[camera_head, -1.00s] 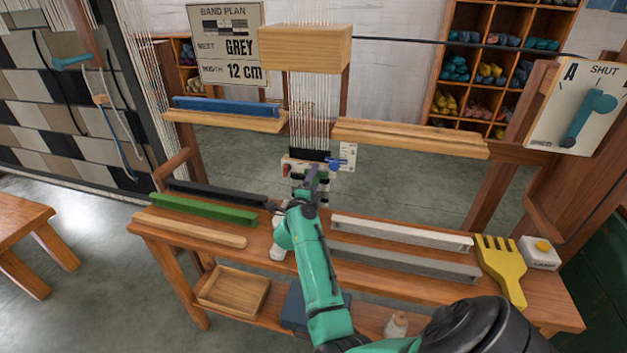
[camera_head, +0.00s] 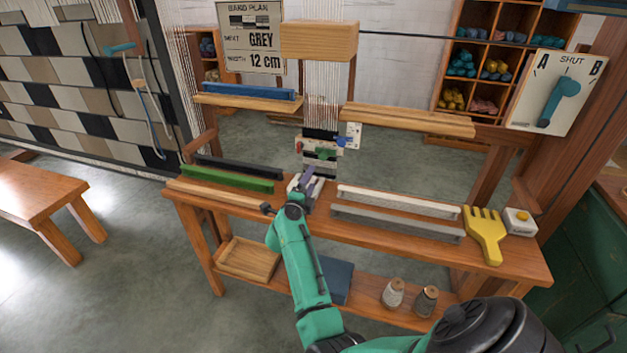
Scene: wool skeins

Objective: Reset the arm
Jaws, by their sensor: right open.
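My right arm (camera_head: 298,255) is green and black and reaches up from the bottom of the head view to the middle of the bench. Its gripper (camera_head: 308,180) is open, at the bench's back edge just below the loom's narrow woven band (camera_head: 322,168). I see nothing held in it, though the jaws are small and partly hidden by the wrist. Above it, a pale block with red, green and blue knobs (camera_head: 322,142) sits across the hanging warp threads (camera_head: 318,95). My left gripper is not in view.
The wooden bench (camera_head: 385,262) holds black, green and wooden bars left of my arm. A lever board (camera_head: 558,92) stands at far right.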

